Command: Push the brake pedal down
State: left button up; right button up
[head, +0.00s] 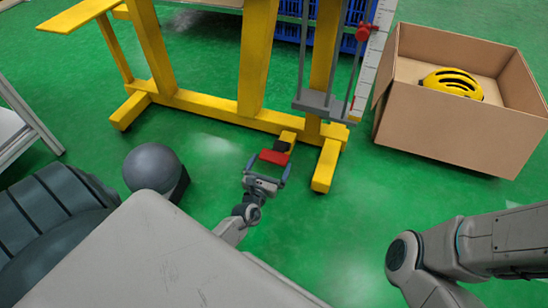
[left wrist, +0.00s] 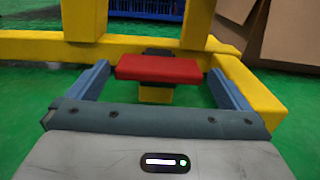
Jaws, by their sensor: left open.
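The brake pedal is a red pad (head: 274,157) low at the foot of the yellow frame, with a dark part behind it. In the left wrist view the red pad (left wrist: 159,69) lies ahead, between my two blue fingers, with a yellow block below it. My left gripper (head: 268,172) is open and points at the pedal. The pad spans much of the gap between the fingers; I cannot tell whether they touch it. My right arm shows at the lower right of the head view, but its gripper is out of the picture.
The yellow frame (head: 200,103) stands on the green floor (head: 330,240). A grey carriage (head: 322,103) and white scale (head: 373,60) are at its right. A cardboard box (head: 455,128) holds a yellow helmet (head: 455,82). A blue crate (head: 300,32) stands behind.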

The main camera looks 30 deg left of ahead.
aim_at(277, 152)
pick_arm(q)
jog(key=shift+x, duration=2.1)
jog(key=shift+a, duration=0.1)
